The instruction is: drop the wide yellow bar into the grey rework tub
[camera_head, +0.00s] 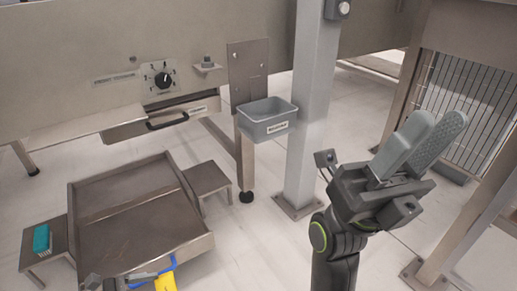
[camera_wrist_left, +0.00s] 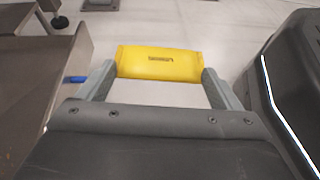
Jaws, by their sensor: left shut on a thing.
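The wide yellow bar (camera_wrist_left: 160,62) is between the two fingers of my left gripper (camera_wrist_left: 158,88) in the left wrist view, which is shut on it, with a small dark label facing the camera. In the head view, part of the yellow bar (camera_head: 166,282) shows at the bottom edge, beside my left gripper (camera_head: 143,279); the rest is cut off. The grey rework tub (camera_head: 268,130), labelled on its front, hangs beside the grey post, up and to the right of the bar. My right gripper (camera_head: 425,145) is raised at the right, fingers apart and empty.
A metal tray (camera_head: 195,246) stands low at the left, with a teal block (camera_head: 41,239) on a side stand (camera_head: 35,262). A blue piece (camera_head: 160,267) shows near the bar. A grey post (camera_head: 312,110) rises right of the tub. A machine panel (camera_head: 90,60) stands behind.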

